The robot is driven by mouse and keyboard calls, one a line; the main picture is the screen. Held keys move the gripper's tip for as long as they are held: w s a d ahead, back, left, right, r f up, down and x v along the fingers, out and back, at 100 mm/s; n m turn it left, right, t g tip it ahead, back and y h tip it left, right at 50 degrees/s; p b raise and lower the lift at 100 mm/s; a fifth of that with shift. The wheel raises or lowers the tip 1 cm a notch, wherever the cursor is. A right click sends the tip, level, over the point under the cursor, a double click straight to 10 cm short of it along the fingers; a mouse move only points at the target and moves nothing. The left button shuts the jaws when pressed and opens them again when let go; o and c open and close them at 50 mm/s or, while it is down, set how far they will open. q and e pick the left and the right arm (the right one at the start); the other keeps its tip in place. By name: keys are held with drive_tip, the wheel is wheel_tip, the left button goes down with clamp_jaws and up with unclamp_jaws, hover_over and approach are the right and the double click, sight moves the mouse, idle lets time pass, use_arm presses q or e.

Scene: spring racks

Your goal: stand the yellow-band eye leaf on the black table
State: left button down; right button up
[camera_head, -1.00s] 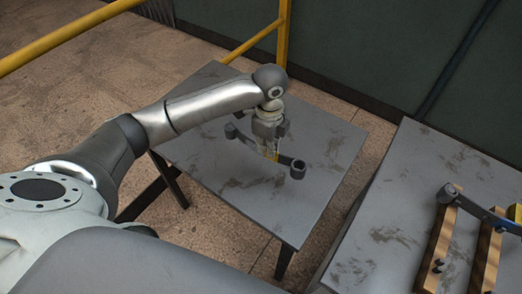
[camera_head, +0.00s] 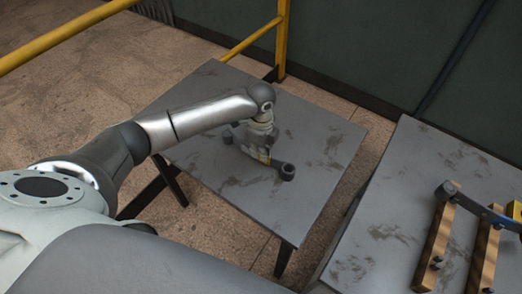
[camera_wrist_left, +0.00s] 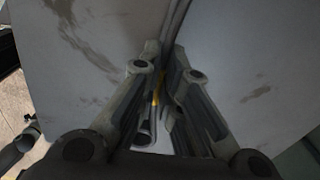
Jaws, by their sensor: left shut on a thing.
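The eye leaf is a dark grey bar with a round eye at each end; its near eye (camera_head: 287,172) shows in the head view, and the far end sticks out beyond my gripper. My left gripper (camera_head: 264,155) is shut on the middle of the leaf, low over the left table (camera_head: 225,185). This table has a grey, stained top and black legs. In the left wrist view the leaf's yellow band (camera_wrist_left: 156,92) shows between the fingers (camera_wrist_left: 160,85). I cannot tell whether the leaf touches the tabletop. My right gripper is not in view.
A second grey table (camera_head: 385,225) stands at the right, across a narrow gap. Another dark leaf (camera_head: 478,209) with a yellow patch lies there across wooden blocks (camera_head: 438,245). A yellow rail (camera_head: 282,40) stands behind the left table. The left tabletop is otherwise clear.

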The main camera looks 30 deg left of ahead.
use_arm(q)
drive_tip(key=c, duration=2)
unclamp_jaws()
drive_tip(key=shift+f, duration=0.1)
drive_tip(key=o, duration=0.4)
wheel_tip(320, 180, up, 12)
drive_tip(key=shift+s+r, duration=0.1)
drive_tip(key=shift+r, duration=0.1)
